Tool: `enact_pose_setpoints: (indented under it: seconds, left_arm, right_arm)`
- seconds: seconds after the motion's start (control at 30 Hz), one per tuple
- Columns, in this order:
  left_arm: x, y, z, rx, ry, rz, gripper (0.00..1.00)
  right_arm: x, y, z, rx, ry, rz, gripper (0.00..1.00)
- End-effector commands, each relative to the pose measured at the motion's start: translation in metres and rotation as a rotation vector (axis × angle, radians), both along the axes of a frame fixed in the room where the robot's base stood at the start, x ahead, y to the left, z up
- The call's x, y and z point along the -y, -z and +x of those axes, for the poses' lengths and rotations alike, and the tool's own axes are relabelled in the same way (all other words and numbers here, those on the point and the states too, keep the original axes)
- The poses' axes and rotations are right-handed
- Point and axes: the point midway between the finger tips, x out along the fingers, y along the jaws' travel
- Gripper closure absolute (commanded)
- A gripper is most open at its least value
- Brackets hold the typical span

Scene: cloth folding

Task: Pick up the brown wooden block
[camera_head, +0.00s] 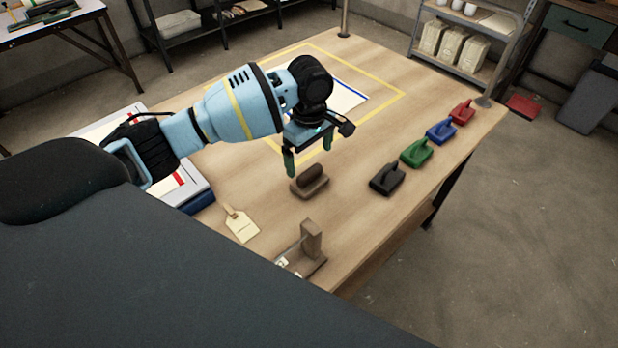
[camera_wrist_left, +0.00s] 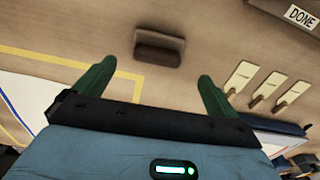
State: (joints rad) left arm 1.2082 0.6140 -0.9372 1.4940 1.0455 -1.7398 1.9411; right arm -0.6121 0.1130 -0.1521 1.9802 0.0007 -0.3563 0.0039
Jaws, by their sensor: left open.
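The brown wooden block (camera_head: 310,187) has a rounded, darker handle on top and sits on the wooden table; it also shows in the left wrist view (camera_wrist_left: 158,47), ahead of the fingers. My left gripper (camera_head: 309,162), with green fingers, is open and empty just above and slightly behind the block in the head view. In the left wrist view the fingers (camera_wrist_left: 157,70) are spread wider than the block, which lies beyond the tips and roughly centred between them. I see no contact. My right gripper is not in view.
Black (camera_head: 387,179), green (camera_head: 416,153), blue (camera_head: 441,131) and red (camera_head: 462,111) handled blocks line the table's right side. A white sheet (camera_head: 345,97) lies inside a yellow outline. A cream tag (camera_head: 241,226) and a brown stand (camera_head: 311,243) are near the front edge.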

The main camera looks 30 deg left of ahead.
Motion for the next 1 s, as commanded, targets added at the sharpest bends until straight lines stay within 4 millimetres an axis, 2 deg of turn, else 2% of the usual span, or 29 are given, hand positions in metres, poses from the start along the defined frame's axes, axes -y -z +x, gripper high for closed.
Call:
enact_pose_setpoints:
  seconds: [0.1, 0.37, 0.6, 0.7, 1.0]
  left_arm:
    - [-0.001, 0.016, -0.001, -0.006, -0.001, 0.002, 0.04]
    - [-0.001, 0.026, 0.001, -0.004, -0.001, 0.002, 0.04]
    - [-0.002, 0.060, 0.004, -0.006, -0.001, 0.002, 0.04]
    - [-0.002, 0.068, 0.004, -0.004, -0.001, 0.002, 0.04]
    - [-0.002, 0.069, 0.005, -0.001, 0.000, 0.001, 0.05]
  right_arm:
    - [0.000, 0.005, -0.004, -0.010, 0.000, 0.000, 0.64]
    - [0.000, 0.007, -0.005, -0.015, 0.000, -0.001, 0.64]
    - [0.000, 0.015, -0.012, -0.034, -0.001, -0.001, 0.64]
    - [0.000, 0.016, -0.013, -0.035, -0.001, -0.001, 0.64]
    - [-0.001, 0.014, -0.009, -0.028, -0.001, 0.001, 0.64]
